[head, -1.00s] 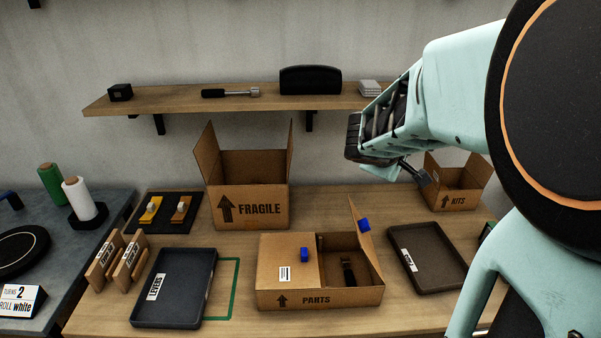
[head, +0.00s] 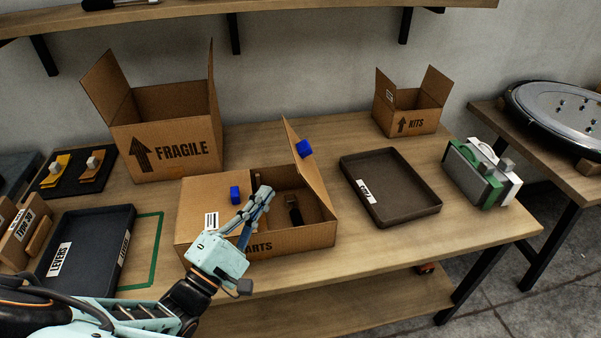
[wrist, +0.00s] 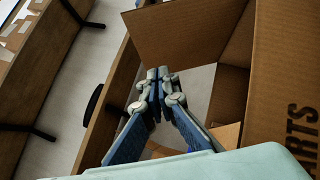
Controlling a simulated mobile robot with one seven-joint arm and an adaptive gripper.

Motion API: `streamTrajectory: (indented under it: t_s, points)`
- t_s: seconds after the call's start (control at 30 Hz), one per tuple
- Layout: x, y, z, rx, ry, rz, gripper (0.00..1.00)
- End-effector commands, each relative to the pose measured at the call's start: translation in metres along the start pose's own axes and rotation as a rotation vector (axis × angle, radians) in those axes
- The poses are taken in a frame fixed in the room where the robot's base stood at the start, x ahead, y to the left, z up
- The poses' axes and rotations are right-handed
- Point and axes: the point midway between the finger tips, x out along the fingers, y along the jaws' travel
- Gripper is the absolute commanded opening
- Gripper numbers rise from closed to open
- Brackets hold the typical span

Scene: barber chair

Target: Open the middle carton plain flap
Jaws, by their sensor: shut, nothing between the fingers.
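The middle carton (head: 300,240), marked PARTS, stands on the bench. Its left flap (head: 212,192) lies flat, with a white label and a blue knob (head: 235,194). Its plain right flap (head: 308,170) stands raised on the right side, with a blue knob (head: 304,148) on it. A dark item (head: 294,210) lies inside the open right half. In the wrist view the closed fingertips (wrist: 160,74) show beside the carton (wrist: 290,90); a brown flap (wrist: 190,30) shows beyond.
The FRAGILE carton (head: 165,148) stands behind left and the KITS carton (head: 408,122) behind right, both open. A dark tray (head: 405,197) lies right of the middle carton, and the LEVERS tray (head: 85,270) lies left. Bench surface is clear at the right front.

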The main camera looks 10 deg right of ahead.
Motion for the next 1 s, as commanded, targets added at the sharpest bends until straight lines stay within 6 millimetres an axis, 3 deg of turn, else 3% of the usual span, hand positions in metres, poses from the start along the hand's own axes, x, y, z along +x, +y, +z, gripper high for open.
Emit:
streamTrajectory:
  t_s: [0.1, 0.27, 0.7, 1.0]
  points:
    - [-0.013, -0.007, -0.003, 0.021, 0.017, 0.069, 0.00]
    - [-0.011, -0.005, -0.003, 0.035, 0.022, 0.093, 0.00]
    - [0.062, 0.001, -0.004, 0.033, 0.020, 0.089, 0.00]
    - [0.085, 0.003, -0.005, 0.034, 0.023, 0.089, 0.00]
